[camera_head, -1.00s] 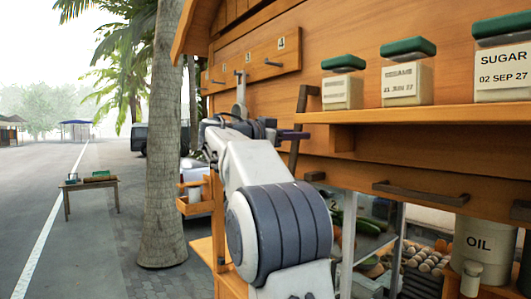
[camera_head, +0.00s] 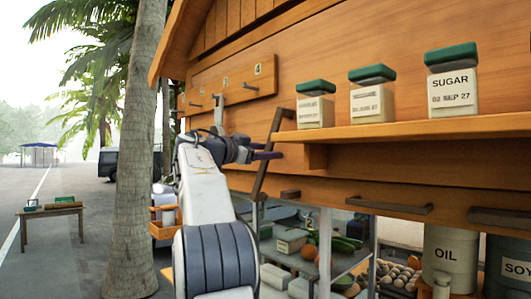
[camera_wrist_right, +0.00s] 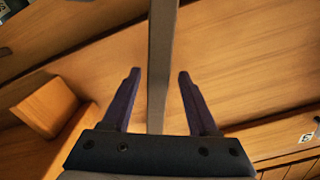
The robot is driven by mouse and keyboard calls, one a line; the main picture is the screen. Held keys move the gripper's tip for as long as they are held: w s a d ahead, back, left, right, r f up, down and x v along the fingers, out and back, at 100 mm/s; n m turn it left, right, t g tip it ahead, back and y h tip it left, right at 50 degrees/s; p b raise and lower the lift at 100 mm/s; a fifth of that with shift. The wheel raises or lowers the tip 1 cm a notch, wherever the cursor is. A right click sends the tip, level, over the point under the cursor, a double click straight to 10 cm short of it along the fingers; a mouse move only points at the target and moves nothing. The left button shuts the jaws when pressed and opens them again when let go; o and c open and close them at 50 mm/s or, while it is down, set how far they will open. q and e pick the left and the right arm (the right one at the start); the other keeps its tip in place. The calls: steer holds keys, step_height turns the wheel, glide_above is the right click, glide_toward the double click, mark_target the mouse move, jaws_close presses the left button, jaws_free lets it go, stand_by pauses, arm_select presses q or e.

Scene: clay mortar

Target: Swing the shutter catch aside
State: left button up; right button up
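The shutter catch (camera_head: 267,166) is a dark, narrow bar on the wooden stall front, left of the shelf. It stands nearly upright, its top tilted to the right. My right gripper (camera_head: 275,155) reaches it from the left, with its dark purple fingers at the bar's middle. In the right wrist view, the catch (camera_wrist_right: 163,45) runs between the two fingers of my right gripper (camera_wrist_right: 159,72). The fingers are open, with a gap visible on each side of the bar. My left gripper is out of view.
A shelf (camera_head: 420,130) right of the catch holds green-lidded jars, one labelled SUGAR (camera_head: 452,88). A pegged board (camera_head: 232,85) is above my right arm. Handles (camera_head: 388,206) sit on the lower panel. A palm trunk (camera_head: 135,150) stands to the left.

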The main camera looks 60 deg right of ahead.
steer(key=b+v, duration=0.3)
steer(key=v, duration=0.7)
steer(key=shift+a, duration=0.25)
